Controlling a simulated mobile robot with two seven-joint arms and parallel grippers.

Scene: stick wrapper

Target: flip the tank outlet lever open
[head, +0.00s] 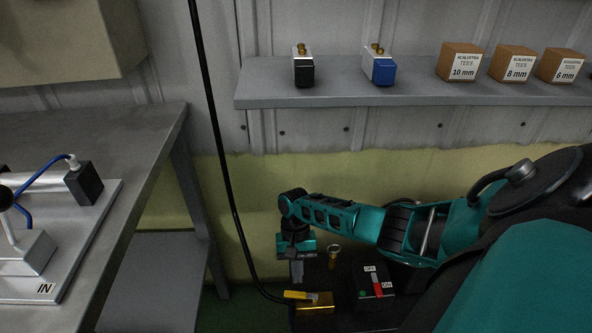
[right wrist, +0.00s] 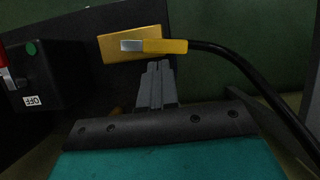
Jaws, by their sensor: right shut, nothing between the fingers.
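My right gripper (head: 297,281) is shut and empty, pointing down just above the handle. In the right wrist view its closed fingertips (right wrist: 159,64) are close to the handle's near side; I cannot tell whether they touch. My left gripper is not in view.
A black hose (head: 229,190) runs down to the yellow handle. A black box with a red switch (head: 377,284) and OFF and ON labels stands right of the block. A brass fitting (head: 334,254) stands between. A grey bench (head: 120,140) is at left; a shelf (head: 350,95) is above.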

